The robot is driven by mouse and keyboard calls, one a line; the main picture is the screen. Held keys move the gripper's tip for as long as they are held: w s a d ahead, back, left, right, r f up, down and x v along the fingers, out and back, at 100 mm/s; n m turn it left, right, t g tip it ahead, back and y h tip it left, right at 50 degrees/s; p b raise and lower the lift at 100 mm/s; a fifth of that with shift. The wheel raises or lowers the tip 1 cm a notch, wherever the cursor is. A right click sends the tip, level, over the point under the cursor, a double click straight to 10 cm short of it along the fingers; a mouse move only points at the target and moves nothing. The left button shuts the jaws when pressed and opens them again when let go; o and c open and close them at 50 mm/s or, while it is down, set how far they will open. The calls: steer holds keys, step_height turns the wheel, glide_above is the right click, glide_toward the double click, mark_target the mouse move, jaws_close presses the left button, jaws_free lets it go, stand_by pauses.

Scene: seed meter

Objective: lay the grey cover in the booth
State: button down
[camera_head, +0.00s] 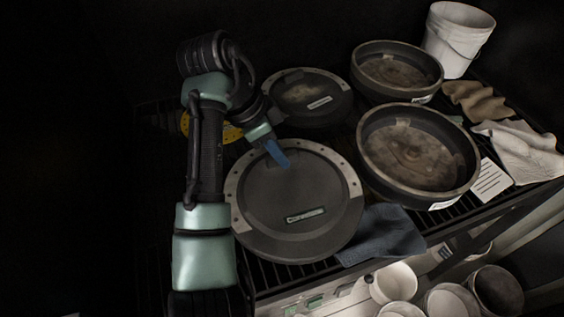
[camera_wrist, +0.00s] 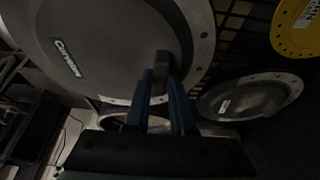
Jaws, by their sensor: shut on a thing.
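The large round grey cover (camera_head: 275,213) has a pale, bolt-holed band along part of its rim and a small name plate. It fills much of the wrist view (camera_wrist: 100,45). My gripper (camera_head: 284,161) has its blue fingers closed on the cover's dark knob (camera_wrist: 160,62). The cover looks flat in the head view; I cannot tell how far it is above the slatted rack. A second, smaller dark cover (camera_head: 300,92) with a label lies behind it, also visible in the wrist view (camera_wrist: 245,98). I cannot make out which part is the booth.
Two round dark pans (camera_head: 408,147) (camera_head: 390,65) stand to the right. A white bucket (camera_head: 458,40) is at the back right. A blue-grey cloth (camera_head: 385,236) lies by the front edge, other cloths (camera_head: 525,145) at right. A yellow disc (camera_wrist: 297,30) lies near the second cover.

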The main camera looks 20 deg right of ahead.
mark_target(278, 164)
steer(key=shift+f, duration=2.05)
steer(key=c, duration=1.2)
jaws_free()
steer(key=shift+f, duration=0.2)
steer(key=o, duration=0.4)
steer(key=shift+o, duration=0.2)
steer(key=shift+r, duration=0.1)
